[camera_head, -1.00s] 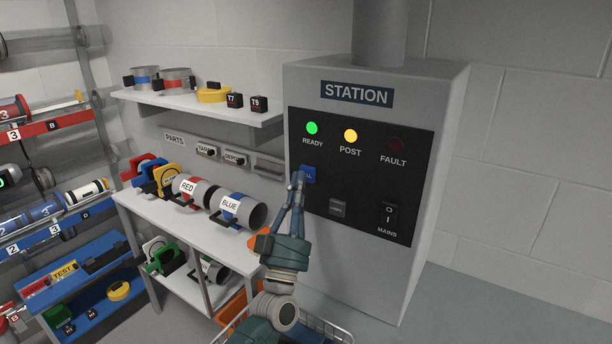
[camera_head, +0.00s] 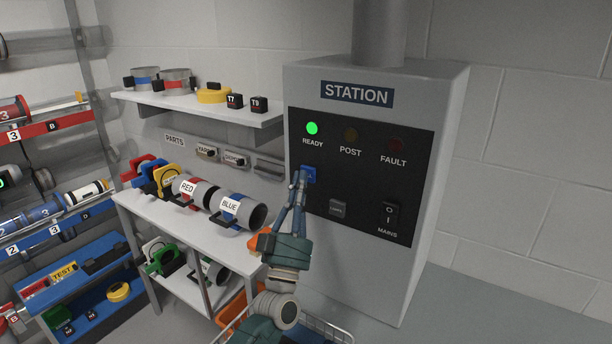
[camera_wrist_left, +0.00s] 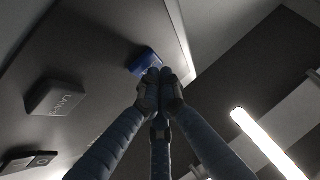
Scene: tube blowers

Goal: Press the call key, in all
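The blue call key (camera_head: 309,174) is on the black panel of the station, below the ready light. Its label is partly hidden by my left gripper (camera_head: 299,178). The gripper's fingertips are at the key's left side in the head view; whether they touch it I cannot tell for sure. In the left wrist view the blue key (camera_wrist_left: 145,61) sits just beyond the fingertips (camera_wrist_left: 160,76), which are closed together with nothing between them. The ready light (camera_head: 312,128) glows green. The post light (camera_head: 350,135) and the fault light (camera_head: 396,145) are dark. My right gripper is not in view.
A grey lamps key (camera_head: 337,207) and the mains switch (camera_head: 389,215) are lower on the panel. Left of the station stand a parts table (camera_head: 190,228) with red and blue tubes and an upper shelf (camera_head: 200,108). A wire basket (camera_head: 325,331) is below my arm.

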